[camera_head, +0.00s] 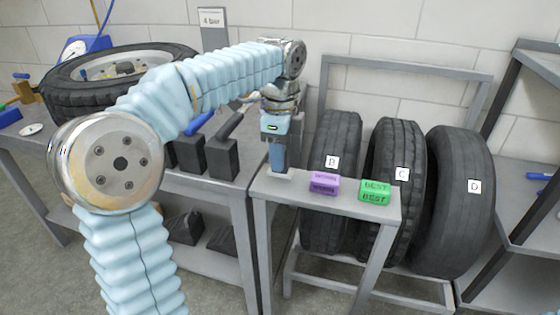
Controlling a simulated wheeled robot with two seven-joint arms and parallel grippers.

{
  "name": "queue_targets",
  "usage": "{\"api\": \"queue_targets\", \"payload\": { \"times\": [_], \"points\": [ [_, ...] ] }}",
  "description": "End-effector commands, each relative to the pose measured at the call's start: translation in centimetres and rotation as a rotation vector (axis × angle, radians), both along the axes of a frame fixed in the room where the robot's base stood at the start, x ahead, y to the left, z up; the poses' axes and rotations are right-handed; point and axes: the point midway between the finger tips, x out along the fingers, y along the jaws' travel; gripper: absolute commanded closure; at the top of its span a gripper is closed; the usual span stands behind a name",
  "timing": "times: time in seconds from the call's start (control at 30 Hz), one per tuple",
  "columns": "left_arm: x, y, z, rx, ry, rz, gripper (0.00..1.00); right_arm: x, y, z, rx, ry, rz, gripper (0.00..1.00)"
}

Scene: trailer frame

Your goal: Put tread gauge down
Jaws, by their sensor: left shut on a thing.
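My left gripper (278,143) points down over the left end of the narrow grey stand (335,196). It is shut on a slim blue thing, which I take to be the tread gauge (278,156). The gauge is upright and its lower end is at or just above the stand top; I cannot tell whether it touches. The fingers are small and hard to make out against it. My right gripper is not in view.
A purple block (324,183) and a green "BEST" block (374,191) sit on the stand, right of the gripper. Tyres B (330,135), C (397,150) and D (462,220) stand in a rack behind. A workbench (215,183) with a wheel (115,72) is at left.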

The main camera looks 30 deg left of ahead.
Motion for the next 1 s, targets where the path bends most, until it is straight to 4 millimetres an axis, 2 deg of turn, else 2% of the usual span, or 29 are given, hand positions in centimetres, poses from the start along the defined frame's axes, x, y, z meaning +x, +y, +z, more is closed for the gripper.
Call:
{"api": "queue_targets", "payload": {
  "times": [0.03,0.1,0.5,0.53,0.67,1.0],
  "points": [
    [-0.1,0.0,-0.9,0.000,0.000,0.000,0.99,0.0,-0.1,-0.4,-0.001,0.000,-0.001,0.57],
    [-0.1,0.0,-1.5,-0.001,-0.001,0.000,0.99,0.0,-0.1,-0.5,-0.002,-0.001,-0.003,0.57],
    [-0.1,0.0,-2.0,-0.001,-0.002,0.000,0.99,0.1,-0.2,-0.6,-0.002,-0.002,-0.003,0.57],
    [-0.1,0.0,-1.9,-0.001,-0.002,0.000,0.64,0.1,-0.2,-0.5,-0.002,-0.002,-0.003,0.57],
    [-0.1,-0.1,-1.8,-0.001,-0.002,0.000,0.44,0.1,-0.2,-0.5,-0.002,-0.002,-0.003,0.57],
    [-0.1,-0.1,-1.4,-0.001,-0.002,0.000,0.43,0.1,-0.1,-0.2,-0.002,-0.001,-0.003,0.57]
  ]
}}
